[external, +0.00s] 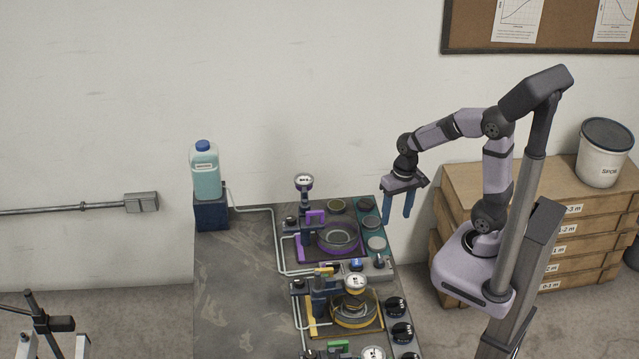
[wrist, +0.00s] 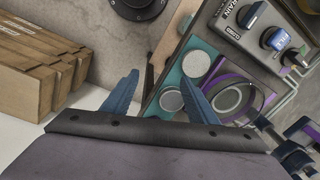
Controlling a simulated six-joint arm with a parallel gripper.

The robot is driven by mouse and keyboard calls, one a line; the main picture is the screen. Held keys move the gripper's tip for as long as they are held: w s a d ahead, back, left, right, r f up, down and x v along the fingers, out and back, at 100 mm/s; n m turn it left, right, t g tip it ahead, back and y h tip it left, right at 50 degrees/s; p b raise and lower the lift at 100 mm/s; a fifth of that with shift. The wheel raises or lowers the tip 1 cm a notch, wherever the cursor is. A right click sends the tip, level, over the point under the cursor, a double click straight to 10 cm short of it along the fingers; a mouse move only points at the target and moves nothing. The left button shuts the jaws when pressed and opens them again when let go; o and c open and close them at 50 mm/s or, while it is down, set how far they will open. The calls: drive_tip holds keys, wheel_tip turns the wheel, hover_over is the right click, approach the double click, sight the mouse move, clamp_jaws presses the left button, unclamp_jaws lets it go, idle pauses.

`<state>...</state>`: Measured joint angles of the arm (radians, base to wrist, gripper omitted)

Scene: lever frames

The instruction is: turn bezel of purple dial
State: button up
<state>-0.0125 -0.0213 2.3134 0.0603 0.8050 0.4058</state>
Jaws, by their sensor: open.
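My gripper (external: 397,216) has blue fingers pointing down. It is open and empty, to the right of the dial and apart from it, above the bench's right edge. In the wrist view my gripper (wrist: 160,74) has its fingers spread.
A purple-handled clamp with a gauge (external: 304,183) stands left of the dial. A yellow dial station (external: 354,309) is nearer the camera. A switch box (external: 357,268) lies between them. Stacked wooden crates (external: 540,215) stand at the right.

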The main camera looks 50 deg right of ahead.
drive_tip(key=w+a+r+n+t, duration=0.1)
drive_tip(key=w+a+r+n, duration=0.2)
drive_tip(key=w+r, duration=0.3)
drive_tip(key=w+a+r+n+t, duration=0.1)
drive_tip(key=w+a+r+n, duration=0.15)
drive_tip(key=w, duration=0.55)
drive_tip(key=n+t+y, duration=0.1)
drive_tip(key=n+y, duration=0.1)
drive_tip(key=n, duration=0.3)
approach(305, 179)
drive_tip(key=shift+p+x, duration=0.55)
drive_tip(key=shift+x, duration=3.1)
drive_tip(key=shift+a, duration=0.1)
drive_tip(key=c, duration=0.8)
